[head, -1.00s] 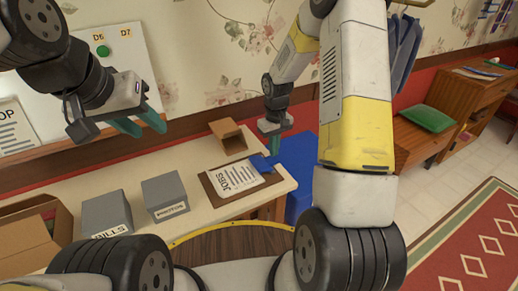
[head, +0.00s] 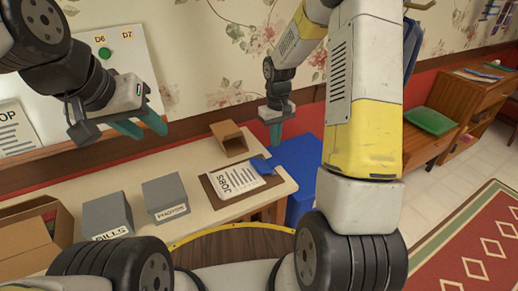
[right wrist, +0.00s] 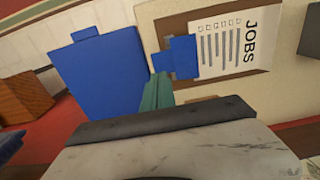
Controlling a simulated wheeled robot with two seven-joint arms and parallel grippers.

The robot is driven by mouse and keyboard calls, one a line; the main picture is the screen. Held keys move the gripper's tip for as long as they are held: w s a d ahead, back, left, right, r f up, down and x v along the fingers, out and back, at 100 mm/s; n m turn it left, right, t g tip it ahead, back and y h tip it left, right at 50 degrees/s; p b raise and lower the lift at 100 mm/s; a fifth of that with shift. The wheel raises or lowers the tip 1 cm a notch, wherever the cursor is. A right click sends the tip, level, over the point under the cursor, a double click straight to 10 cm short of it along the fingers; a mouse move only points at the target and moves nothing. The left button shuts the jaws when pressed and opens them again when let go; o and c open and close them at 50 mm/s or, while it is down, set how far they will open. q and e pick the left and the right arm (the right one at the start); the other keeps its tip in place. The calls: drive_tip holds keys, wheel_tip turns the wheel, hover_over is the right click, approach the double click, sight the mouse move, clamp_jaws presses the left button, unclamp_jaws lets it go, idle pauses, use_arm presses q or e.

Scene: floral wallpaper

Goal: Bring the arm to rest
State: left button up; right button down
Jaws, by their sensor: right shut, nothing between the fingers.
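My right gripper (head: 275,133) hangs fingers down above the right end of the table. It is shut with nothing in it, and its teal fingers also show in the right wrist view (right wrist: 157,92). Below it, a brown clipboard (head: 211,190) with a JOBS sheet (head: 237,179) lies on the table. A small blue piece (head: 262,166) lies at the clipboard's edge, apart from the fingers in the head view. My left gripper (head: 138,126) is raised at the upper left in front of the whiteboard, its two teal fingers apart and empty.
A blue bin (head: 298,165) stands beyond the table's right end. A wooden cabinet with a green cushion (head: 430,120) is at right.

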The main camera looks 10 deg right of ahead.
drive_tip(key=shift+r, duration=0.1)
drive_tip(key=s+r+m+t, duration=0.1)
drive_tip(key=s+r, duration=0.4)
drive_tip(key=r, duration=0.3)
drive_tip(key=s+r+m+t, duration=0.15)
drive_tip(key=s+r, duration=0.25)
drive_tip(key=r, duration=0.4)
drive_tip(key=s+a+r+t+y, duration=0.1)
drive_tip(key=s+r+t, duration=0.1)
drive_tip(key=s+r, duration=0.2)
drive_tip(key=s+a+r+t+y, duration=0.1)
drive_tip(key=s+r, duration=0.2)
drive_tip(key=s, duration=0.8)
drive_tip(key=shift+s+r+m+t, duration=0.15)
drive_tip(key=shift+r+m+t, duration=0.2)
drive_tip(key=shift+r+m, duration=0.1)
drive_tip(key=shift+a, duration=0.15)
